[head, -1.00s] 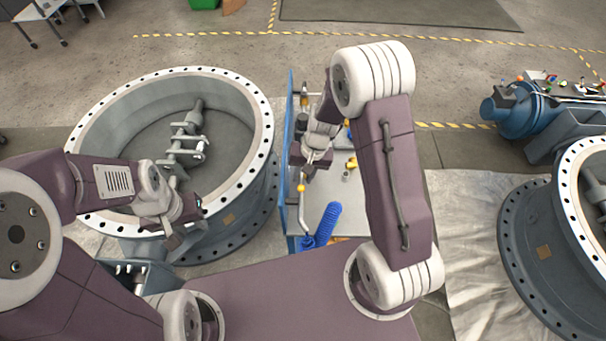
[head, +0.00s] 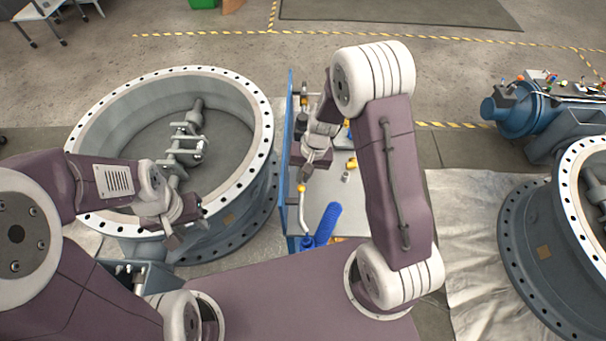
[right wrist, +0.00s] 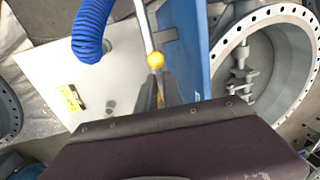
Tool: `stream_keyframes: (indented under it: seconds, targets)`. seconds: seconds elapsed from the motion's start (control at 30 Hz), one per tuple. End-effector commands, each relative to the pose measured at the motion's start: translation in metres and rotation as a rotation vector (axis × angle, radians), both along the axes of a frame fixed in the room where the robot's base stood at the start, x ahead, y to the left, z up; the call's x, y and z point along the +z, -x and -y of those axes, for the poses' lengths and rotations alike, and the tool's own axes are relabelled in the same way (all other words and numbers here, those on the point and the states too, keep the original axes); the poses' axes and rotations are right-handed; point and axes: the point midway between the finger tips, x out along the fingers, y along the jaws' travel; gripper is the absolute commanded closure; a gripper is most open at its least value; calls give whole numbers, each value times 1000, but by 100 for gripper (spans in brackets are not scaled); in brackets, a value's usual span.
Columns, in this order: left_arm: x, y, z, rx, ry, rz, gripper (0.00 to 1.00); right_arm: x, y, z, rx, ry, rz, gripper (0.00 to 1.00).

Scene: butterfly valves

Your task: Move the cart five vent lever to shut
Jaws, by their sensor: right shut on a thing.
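The cart (head: 335,195) has a pale top, a blue side panel (head: 290,150) and a silver pipe with a yellow ball (head: 301,188). My right gripper (head: 307,172) is down at the panel, just above this ball. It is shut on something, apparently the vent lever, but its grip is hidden.
A large grey valve ring (head: 225,200) stands left of the cart, another (head: 530,240) at the right. A blue hose (head: 327,222) curls at the cart's near end. A blue machine (head: 520,110) stands at the far right. The floor beyond the cart is clear.

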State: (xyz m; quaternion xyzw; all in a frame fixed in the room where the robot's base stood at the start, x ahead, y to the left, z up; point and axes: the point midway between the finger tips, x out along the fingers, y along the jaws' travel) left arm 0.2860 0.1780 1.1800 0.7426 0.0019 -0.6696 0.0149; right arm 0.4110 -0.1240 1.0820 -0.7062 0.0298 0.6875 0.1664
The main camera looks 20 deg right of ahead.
Motion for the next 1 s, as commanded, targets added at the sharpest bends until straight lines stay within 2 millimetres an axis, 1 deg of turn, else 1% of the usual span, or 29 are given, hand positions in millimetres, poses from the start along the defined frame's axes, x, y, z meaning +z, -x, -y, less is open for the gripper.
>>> stream_keyframes:
  seconds: [0.73,0.87,1.0]
  targets:
    - [-1,0,0,0,0,0,64,1,-2,1,9,-1,5,100]
    - [-6,0,0,0,0,0,64,0,-2,3,48,0,6,100]
    - [-14,0,0,0,0,0,64,-1,-2,8,128,0,7,100]
